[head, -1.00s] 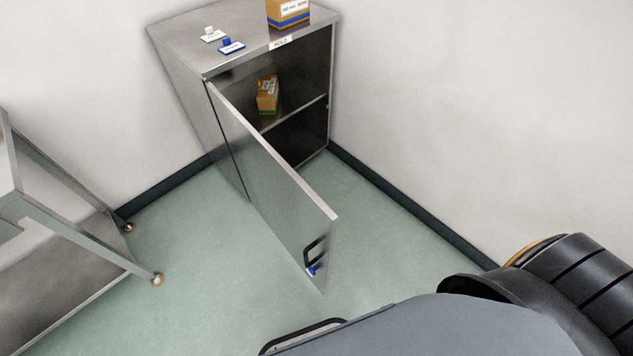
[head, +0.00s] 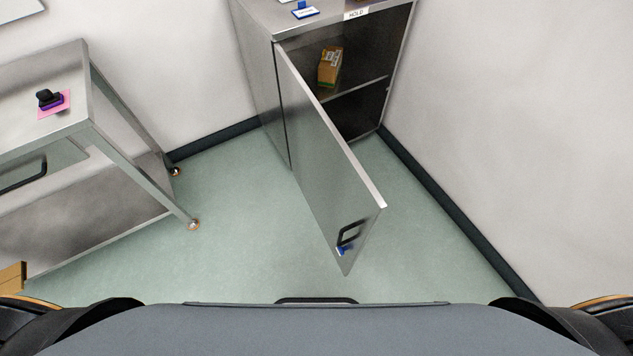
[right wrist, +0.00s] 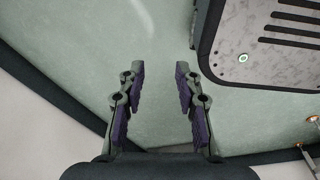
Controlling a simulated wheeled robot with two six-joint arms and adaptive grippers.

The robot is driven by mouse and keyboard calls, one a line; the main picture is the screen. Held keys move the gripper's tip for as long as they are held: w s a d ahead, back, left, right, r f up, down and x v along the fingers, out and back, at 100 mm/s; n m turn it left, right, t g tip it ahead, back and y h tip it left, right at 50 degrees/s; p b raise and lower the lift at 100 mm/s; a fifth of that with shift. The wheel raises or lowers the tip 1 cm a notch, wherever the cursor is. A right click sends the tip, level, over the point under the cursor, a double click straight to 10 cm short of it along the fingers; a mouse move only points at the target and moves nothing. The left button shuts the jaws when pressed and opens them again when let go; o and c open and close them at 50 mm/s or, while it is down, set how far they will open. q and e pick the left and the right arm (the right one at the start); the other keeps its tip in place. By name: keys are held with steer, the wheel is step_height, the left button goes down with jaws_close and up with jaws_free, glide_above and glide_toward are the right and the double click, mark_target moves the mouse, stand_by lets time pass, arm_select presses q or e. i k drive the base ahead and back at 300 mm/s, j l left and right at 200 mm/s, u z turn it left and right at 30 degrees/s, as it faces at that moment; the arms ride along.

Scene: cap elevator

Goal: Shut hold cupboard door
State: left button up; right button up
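The hold cupboard (head: 258,85) is a steel cabinet in the corner, with a "HOLD" label (head: 356,14) on its top front edge. Its door (head: 322,150) stands wide open, swung out towards me from the left side of the opening. A black handle (head: 349,233) is near the door's free edge, with a small blue piece (head: 342,251) below it. Inside, a brown box (head: 330,67) sits on the upper shelf. My right gripper (right wrist: 158,85) is open and empty in the right wrist view, above the green floor. My left gripper is not in view.
A steel table (head: 86,110) with a black and purple stamp (head: 49,100) on a pink pad stands at the left. The right wall (head: 520,120) closes off the right side. Green floor (head: 240,225) lies clear between table and door.

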mark_target(347, 207)
steer(key=k+j+u, duration=0.1)
steer(key=k+j, duration=0.5)
steer(key=j, duration=0.15)
steer(key=k+j+u, duration=0.15)
steer(key=j, duration=0.25)
steer(key=k, duration=0.1)
